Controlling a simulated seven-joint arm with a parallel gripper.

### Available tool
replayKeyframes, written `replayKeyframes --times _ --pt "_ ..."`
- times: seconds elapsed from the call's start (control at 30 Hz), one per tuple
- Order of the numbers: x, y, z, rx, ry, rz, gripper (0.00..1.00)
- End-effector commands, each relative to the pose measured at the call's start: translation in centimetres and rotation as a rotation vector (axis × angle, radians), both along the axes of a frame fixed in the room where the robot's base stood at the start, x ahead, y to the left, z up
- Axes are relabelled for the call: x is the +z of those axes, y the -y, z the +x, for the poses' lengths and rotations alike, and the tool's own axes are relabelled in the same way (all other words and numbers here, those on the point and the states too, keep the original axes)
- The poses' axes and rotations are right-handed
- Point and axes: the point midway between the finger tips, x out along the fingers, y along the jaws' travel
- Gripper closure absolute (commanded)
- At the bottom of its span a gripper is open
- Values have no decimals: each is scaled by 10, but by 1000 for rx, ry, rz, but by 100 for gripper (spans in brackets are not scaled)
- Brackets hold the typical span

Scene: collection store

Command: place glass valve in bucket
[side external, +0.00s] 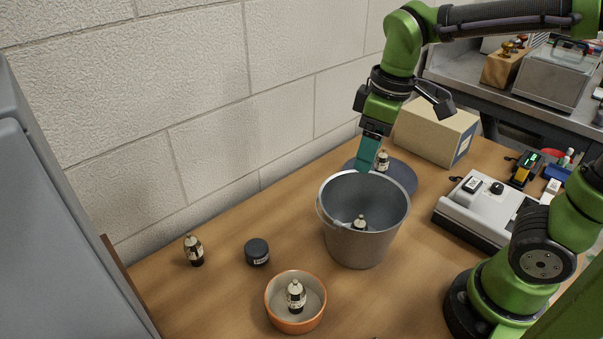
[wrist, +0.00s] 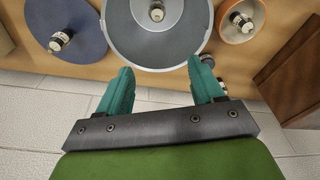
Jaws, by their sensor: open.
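Several dark-and-cream glass valves are in view. One valve (side external: 360,222) is inside the grey metal bucket (side external: 350,248); the wrist view shows this valve (wrist: 156,11) in the bucket (wrist: 130,42) too. One valve (side external: 382,160) is on a blue-grey round plate (side external: 403,176), partly hidden behind my gripper. One valve (side external: 295,296) stands in an orange bowl (side external: 297,327), and one valve (side external: 194,250) stands on the table at left. My gripper (side external: 367,168) is open and empty at the bucket's far rim; its spread teal fingers (wrist: 161,72) show in the wrist view.
A small black jar (side external: 257,251) sits between the left valve and the bucket. A cardboard box (side external: 434,130) stands behind the plate, and a white device (side external: 478,212) is right of the bucket. A block wall (side external: 220,150) bounds the table (side external: 225,290).

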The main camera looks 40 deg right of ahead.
Motion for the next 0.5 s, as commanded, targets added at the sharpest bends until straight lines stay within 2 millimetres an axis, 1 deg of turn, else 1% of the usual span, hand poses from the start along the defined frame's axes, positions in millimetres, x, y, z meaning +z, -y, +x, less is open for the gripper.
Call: replayKeyframes --times 0.17,0.27,0.37,0.5 --pt "0 0 1 -14 2 2 33" --pt "-4 -2 2 -79 14 22 33" --pt "-7 -6 -6 -211 61 86 33" --pt "-2 -5 -24 -443 173 218 33"
